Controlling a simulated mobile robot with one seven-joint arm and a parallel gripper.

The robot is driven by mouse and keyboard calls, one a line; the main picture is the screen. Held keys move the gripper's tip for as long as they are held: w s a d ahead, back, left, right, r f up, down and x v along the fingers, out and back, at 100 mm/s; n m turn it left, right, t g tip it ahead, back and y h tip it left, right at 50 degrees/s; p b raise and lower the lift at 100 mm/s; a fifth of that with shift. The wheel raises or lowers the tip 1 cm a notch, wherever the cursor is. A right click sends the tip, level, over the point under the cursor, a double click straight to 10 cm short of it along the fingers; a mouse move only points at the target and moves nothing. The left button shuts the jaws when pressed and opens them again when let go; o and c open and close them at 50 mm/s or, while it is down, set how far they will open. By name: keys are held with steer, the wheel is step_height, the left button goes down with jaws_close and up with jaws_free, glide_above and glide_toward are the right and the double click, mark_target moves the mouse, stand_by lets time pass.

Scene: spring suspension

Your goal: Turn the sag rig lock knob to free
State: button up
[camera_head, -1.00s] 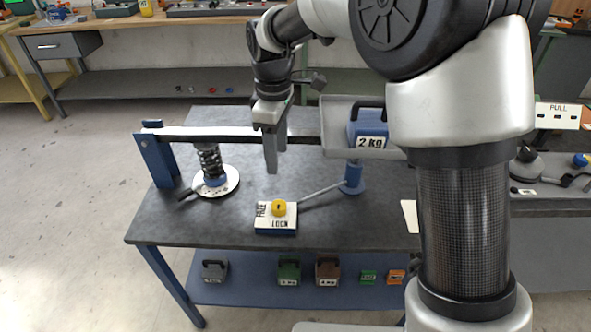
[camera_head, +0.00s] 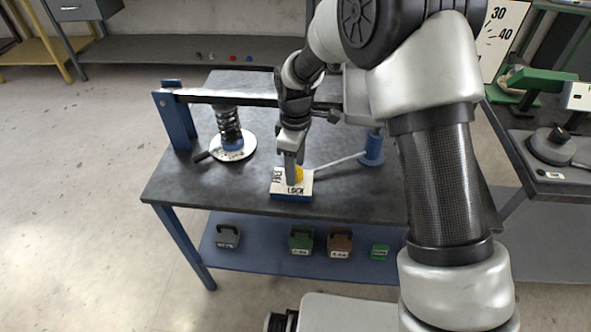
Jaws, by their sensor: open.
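The sag rig lock is a small block (camera_head: 291,196) with a blue base and a white top, near the front middle of the dark table. Its top reads FREE at the left and LOCK at the front. The yellow knob (camera_head: 299,174) on it is partly hidden behind my gripper (camera_head: 293,180). My gripper is open and points down at the knob, its fingers beside or around it; I cannot tell whether they touch it. The knob's pointer is hidden.
A grey rod leads from the lock to a blue post (camera_head: 371,149). Weights (camera_head: 302,240) stand on the blue lower shelf.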

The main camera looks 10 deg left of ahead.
steer(key=shift+f, duration=0.6)
steer(key=c, duration=1)
steer(key=shift+c, duration=0.2)
